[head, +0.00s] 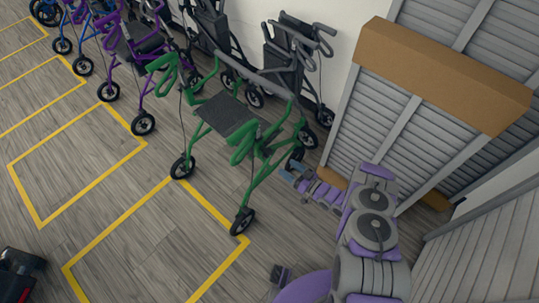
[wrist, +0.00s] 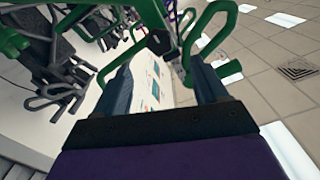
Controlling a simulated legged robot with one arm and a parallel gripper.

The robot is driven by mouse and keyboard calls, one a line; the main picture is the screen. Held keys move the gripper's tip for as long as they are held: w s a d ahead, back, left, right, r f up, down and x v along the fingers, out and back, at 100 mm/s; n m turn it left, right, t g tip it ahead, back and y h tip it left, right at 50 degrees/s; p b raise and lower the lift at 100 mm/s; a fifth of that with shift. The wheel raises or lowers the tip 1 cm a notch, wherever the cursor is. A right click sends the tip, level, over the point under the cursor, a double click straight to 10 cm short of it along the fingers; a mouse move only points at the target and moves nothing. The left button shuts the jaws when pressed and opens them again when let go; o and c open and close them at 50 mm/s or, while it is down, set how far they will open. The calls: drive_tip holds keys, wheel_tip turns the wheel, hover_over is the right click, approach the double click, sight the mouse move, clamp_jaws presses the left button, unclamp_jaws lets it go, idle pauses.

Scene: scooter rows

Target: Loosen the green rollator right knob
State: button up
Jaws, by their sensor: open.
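The green rollator (head: 228,114) stands on the wood floor in the head view, with a dark seat and black wheels. My gripper (head: 290,172) is low at its right side, close to the frame near a rear wheel. In the wrist view, my gripper (wrist: 158,72) is open, its two dark fingers apart with no held object between them. Green tubes of the rollator (wrist: 222,20) cross the top, just beyond the fingers.
Dark grey rollators (head: 283,62) stand behind, against the white wall. A purple rollator (head: 135,50) is to the left. A grey louvred unit with a brown beam (head: 440,75) is close on the right. Yellow floor lines (head: 75,180) mark clear floor in front.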

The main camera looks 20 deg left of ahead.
sight(271, 154)
drive_tip(key=b+x, duration=0.3)
drive_tip(key=x, duration=0.8)
drive_tip(key=shift+w+a+r, duration=0.1)
drive_tip(key=shift+w+a, duration=0.05)
drive_tip(key=shift+a, duration=0.05)
drive_tip(key=shift+c, duration=0.4)
drive_tip(key=c, duration=1)
drive_tip(key=shift+r, duration=0.1)
